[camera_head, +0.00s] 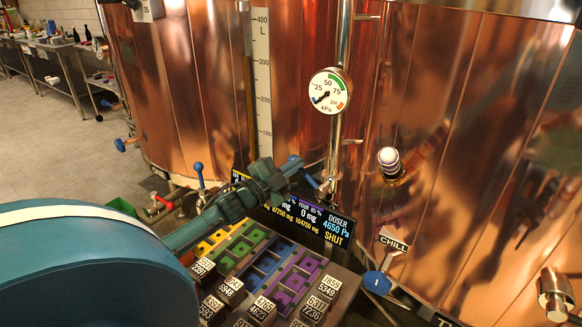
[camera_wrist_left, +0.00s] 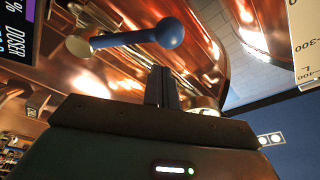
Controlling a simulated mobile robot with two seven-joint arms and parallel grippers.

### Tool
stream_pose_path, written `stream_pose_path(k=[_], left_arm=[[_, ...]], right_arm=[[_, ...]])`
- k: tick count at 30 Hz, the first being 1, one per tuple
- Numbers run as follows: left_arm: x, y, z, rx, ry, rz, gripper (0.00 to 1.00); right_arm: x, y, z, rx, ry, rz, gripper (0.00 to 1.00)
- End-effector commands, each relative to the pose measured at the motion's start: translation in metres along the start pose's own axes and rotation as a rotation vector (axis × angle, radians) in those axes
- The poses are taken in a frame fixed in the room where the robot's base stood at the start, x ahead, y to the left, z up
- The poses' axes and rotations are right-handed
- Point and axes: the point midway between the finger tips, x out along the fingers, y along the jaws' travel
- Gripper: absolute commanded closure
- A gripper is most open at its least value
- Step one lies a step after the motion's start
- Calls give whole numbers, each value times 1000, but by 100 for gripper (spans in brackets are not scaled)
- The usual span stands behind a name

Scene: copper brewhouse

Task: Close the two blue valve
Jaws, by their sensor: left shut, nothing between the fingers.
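My left gripper (camera_head: 284,172) reaches in over the panel with its fingers shut and empty. A blue valve lever with a ball end (camera_head: 310,180) is just beyond its fingertips, partly hidden by the gripper. In the left wrist view a blue lever with a ball end (camera_wrist_left: 130,39) lies crosswise beyond the shut fingers (camera_wrist_left: 162,86); whether they touch cannot be told. A second blue lever (camera_head: 199,176) stands nearly upright on pipework left of the gripper. My right gripper is not in view.
Copper tanks (camera_head: 460,150) fill the back. A pressure gauge (camera_head: 329,91) hangs on a vertical pipe. A panel with coloured slots and labelled blocks (camera_head: 262,262) lies below the arm, with a display (camera_head: 318,222) behind it. A blue disc (camera_head: 377,282) sits by a CHILL sign (camera_head: 393,243).

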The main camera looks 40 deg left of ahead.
Motion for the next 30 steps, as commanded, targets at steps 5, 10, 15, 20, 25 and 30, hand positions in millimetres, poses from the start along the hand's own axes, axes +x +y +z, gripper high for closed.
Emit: stream_pose_path(k=[5, 10, 15, 20, 25, 30], left_arm=[[3, 0, 12, 0, 1, -1, 100], [3, 0, 14, -1, 1, 0, 100], [3, 0, 14, 0, 1, -1, 100], [3, 0, 15, -10, 1, -3, 100], [2, 1, 19, -48, 2, -13, 100], [2, 1, 21, -69, 0, -18, 100]], right_arm=[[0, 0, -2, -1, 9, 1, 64], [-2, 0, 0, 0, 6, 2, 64], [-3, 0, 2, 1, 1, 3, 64], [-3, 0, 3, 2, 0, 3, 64], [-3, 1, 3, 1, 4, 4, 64], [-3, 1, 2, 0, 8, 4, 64]])
